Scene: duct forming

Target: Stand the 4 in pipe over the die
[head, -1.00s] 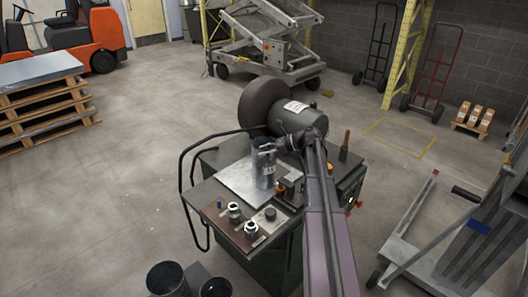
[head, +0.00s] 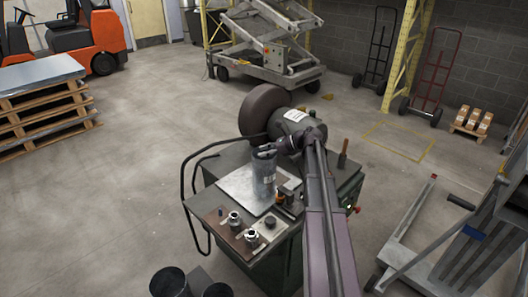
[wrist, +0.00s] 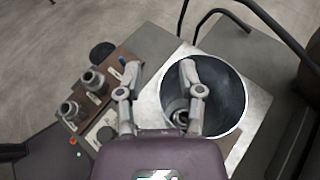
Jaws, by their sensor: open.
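The 4 in pipe (head: 264,178) is a grey cylinder standing upright on a pale metal plate (head: 235,183) on the machine's top. In the wrist view, I look down into its open mouth (wrist: 225,90). My gripper (wrist: 157,100) is open at the rim: one finger is outside the left wall and the other overlaps the opening. My gripper also shows at the pipe's top in the head view (head: 264,152). A small round metallic shape shows inside the pipe behind the right finger; I cannot tell if it is the die. The pipe's base is hidden from the wrist view.
A dark motor housing (head: 297,121) stands behind the pipe. A handled tool (head: 343,152) is upright at right. Dark bins (head: 170,283) stand on the floor at front left.

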